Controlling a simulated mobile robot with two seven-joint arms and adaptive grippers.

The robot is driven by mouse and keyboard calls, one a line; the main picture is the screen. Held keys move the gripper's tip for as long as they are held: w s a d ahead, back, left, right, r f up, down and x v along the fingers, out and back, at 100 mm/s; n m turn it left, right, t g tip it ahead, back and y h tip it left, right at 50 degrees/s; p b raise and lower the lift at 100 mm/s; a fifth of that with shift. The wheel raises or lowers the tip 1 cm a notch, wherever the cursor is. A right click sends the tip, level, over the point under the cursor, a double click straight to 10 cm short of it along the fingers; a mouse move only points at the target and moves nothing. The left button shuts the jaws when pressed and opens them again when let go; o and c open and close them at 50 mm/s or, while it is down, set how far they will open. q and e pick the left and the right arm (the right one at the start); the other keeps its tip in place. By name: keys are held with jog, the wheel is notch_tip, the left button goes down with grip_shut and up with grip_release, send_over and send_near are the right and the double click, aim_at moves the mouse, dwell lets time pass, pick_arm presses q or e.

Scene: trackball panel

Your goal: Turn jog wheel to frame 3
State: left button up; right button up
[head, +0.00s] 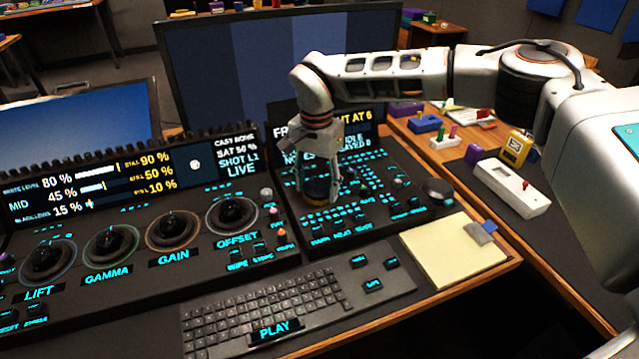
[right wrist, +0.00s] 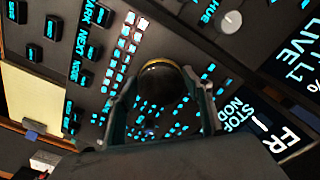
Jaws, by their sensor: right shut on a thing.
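The jog wheel (head: 319,196), a dark round knob with a gold rim, sits on the right-hand control panel. It also shows in the right wrist view (right wrist: 165,78). My right gripper (head: 317,186) reaches down over it, and its fingers (right wrist: 166,92) are shut on the wheel from both sides. The small display (head: 352,118) behind the gripper is partly hidden by my arm; "FR" and "AT 6" can be read, but not the full line. My left gripper is not in view.
A grading panel with several trackballs (head: 112,245) stands at the left. A keyboard (head: 262,310) lies in front, and a yellow notepad (head: 452,250) lies at the right. A large monitor (head: 215,80) stands behind. Small boxes and devices (head: 511,187) are on the right table.

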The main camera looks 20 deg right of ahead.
jog(key=m+p, duration=0.2)
jog(key=m, duration=0.1)
jog(key=shift+a+r, duration=0.1)
jog(key=shift+r, duration=0.2)
jog(key=shift+m, duration=0.4)
jog(key=shift+w+f+m+p, duration=0.1)
jog(key=shift+f+m+p, duration=0.05)
jog(key=shift+m+p, duration=0.95)
jog(key=shift+m, duration=0.8)
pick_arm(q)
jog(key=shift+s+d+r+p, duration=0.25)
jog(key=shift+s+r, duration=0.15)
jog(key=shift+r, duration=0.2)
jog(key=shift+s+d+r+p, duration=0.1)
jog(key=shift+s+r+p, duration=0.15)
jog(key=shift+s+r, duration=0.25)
pick_arm(e)
jog(key=shift+f+m, duration=0.15)
jog(key=shift+m, duration=0.45)
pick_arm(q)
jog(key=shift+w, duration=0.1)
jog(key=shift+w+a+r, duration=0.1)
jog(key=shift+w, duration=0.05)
pick_arm(e)
jog(key=shift+f, duration=0.1)
jog(key=o, duration=1.1)
jog(key=shift+w, duration=0.1)
